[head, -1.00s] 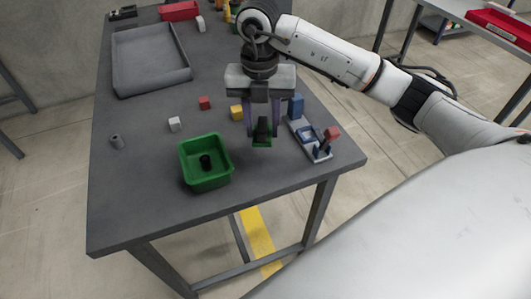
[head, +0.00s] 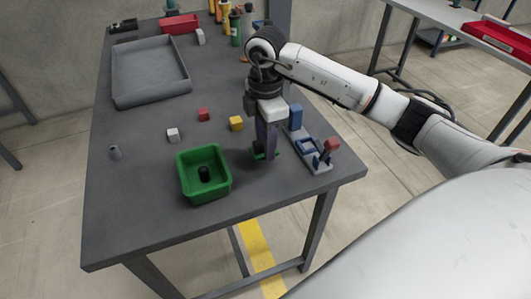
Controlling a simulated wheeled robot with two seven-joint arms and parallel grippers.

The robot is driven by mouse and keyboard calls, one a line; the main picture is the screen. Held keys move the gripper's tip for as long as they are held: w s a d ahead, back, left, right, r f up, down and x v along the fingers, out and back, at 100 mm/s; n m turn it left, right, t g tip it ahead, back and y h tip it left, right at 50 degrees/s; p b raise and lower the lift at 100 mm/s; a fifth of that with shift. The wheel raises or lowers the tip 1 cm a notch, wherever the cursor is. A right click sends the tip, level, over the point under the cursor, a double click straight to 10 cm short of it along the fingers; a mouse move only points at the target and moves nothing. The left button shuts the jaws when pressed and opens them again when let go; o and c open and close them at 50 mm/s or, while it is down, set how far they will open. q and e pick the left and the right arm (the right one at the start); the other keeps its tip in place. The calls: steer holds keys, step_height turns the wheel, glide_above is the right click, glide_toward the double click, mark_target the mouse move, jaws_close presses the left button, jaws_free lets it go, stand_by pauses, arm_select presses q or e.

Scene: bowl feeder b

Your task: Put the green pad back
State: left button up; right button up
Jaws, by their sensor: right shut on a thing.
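My right gripper (head: 267,153) is shut on a green pad (head: 257,154). It points down near the right side of the dark table, between the green bin and the blue-grey fixture. Only part of the pad shows, at the fingertips, low over the table or touching it; I cannot tell which. The fingers hide the rest. The green bin (head: 182,178) stands to the left, with a dark round piece (head: 205,174) in it. My left gripper is not in view.
Yellow (head: 236,123), red (head: 203,114) and white (head: 173,134) cubes lie to the left. A grey tray (head: 120,102) and a red bin (head: 181,23) are farther back.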

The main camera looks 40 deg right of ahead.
steer(key=shift+f, duration=1.9)
steer(key=shift+f, duration=0.2)
steer(key=o, duration=1.1)
step_height(320, 180, up, 12)
steer(key=shift+r, duration=0.2)
